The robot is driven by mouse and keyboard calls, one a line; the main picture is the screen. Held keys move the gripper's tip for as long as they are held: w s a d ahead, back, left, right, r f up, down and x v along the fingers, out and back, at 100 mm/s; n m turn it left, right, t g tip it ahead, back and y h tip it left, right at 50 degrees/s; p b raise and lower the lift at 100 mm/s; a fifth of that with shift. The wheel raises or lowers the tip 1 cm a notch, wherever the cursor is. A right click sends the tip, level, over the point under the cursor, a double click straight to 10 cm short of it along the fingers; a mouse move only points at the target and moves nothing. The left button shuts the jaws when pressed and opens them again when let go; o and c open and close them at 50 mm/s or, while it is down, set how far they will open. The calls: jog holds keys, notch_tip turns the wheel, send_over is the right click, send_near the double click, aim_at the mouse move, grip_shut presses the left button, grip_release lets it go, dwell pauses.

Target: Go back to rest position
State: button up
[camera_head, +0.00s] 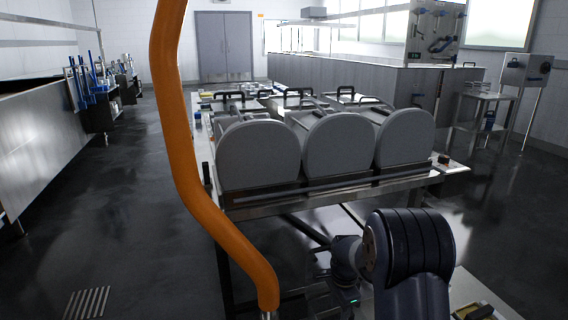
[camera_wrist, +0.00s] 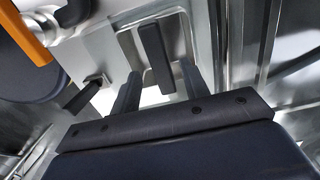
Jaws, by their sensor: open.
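My gripper (camera_wrist: 159,76) shows in the wrist view with its two dark fingers apart. A dark bar (camera_wrist: 154,52) shows in the gap between the fingers, farther up the picture. I see no finger contact with it, and its distance from the fingers is hard to judge. In the head view, dark links of my arm stand at the lower right, in front of the cheese press table (camera_head: 335,200). The gripper fingers cannot be made out there.
Three grey rounded press moulds (camera_head: 258,155) stand side by side on the table, with black handles behind them. A long steel trough (camera_head: 35,140) runs along the left. A steel side table (camera_head: 485,100) stands at the right. The dark floor (camera_head: 125,200) between trough and table is clear.

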notch_tip(320, 180, down, 4)
jog(key=shift+f+b, duration=0.1)
jog(key=shift+b, duration=0.5)
notch_tip(320, 180, up, 20)
jog(key=p, duration=0.7)
notch_tip(320, 180, up, 36)
jog(key=m+p, duration=0.5)
jog(key=p, duration=2.1)
send_over(338, 316)
jog(key=w+a, duration=0.5)
jog(key=shift+a+r+m+p, duration=0.3)
jog(key=shift+a+r+p, duration=0.05)
jog(key=shift+r, duration=0.45)
jog(key=shift+s, duration=0.1)
